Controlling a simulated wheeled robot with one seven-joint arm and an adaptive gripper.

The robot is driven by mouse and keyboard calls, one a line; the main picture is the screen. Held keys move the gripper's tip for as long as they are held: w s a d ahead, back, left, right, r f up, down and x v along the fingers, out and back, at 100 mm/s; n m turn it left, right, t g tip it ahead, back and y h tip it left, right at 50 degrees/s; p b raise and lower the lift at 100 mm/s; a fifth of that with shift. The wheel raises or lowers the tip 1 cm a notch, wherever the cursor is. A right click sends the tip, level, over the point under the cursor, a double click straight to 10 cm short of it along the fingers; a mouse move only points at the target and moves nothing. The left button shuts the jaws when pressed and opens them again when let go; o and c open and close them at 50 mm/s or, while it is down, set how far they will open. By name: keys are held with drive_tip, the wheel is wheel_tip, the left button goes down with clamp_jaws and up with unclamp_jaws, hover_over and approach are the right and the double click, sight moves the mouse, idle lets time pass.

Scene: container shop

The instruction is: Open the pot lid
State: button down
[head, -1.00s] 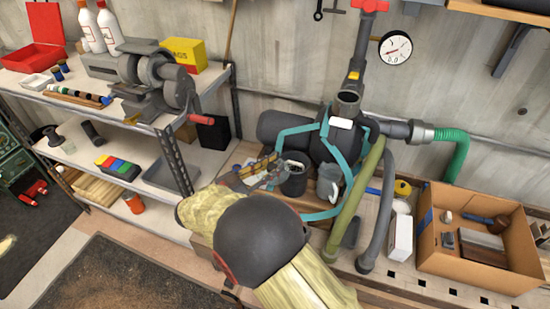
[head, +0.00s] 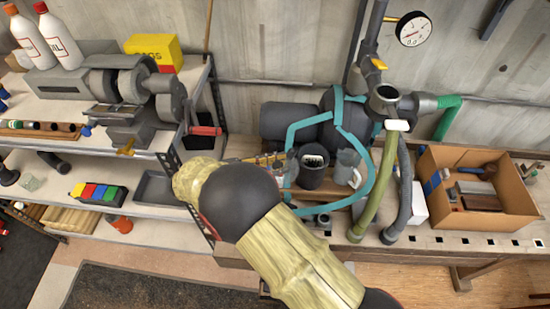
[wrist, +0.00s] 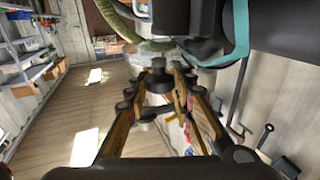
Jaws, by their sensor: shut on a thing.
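The dark pot (head: 313,178) stands on the bench, in front of the pump and inside the teal frame. Its round top shows a pale, speckled surface; I cannot tell whether this is a lid or the contents. My gripper (head: 277,160) reaches in from the left, its tips close to the pot's left side. In the wrist view, my gripper (wrist: 165,82) has its fingers closed around a small dark piece (wrist: 158,87). I cannot tell whether that piece is a lid knob or another part of the pot.
A clear jug (head: 347,166) stands close right of the pot. The teal frame (head: 375,165) and a green hose (head: 376,190) are close by on the right. A cardboard box (head: 437,205) sits further right. A shelf with a grinder (head: 135,85) is at left.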

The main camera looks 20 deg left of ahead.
idle(0.4)
drive_tip(key=c, duration=1.6)
unclamp_jaws()
drive_tip(key=shift+o, duration=0.2)
drive_tip(key=v, duration=1.1)
drive_tip(key=shift+a, duration=0.45)
drive_tip(key=shift+s, duration=0.2)
drive_tip(key=shift+c, duration=0.4)
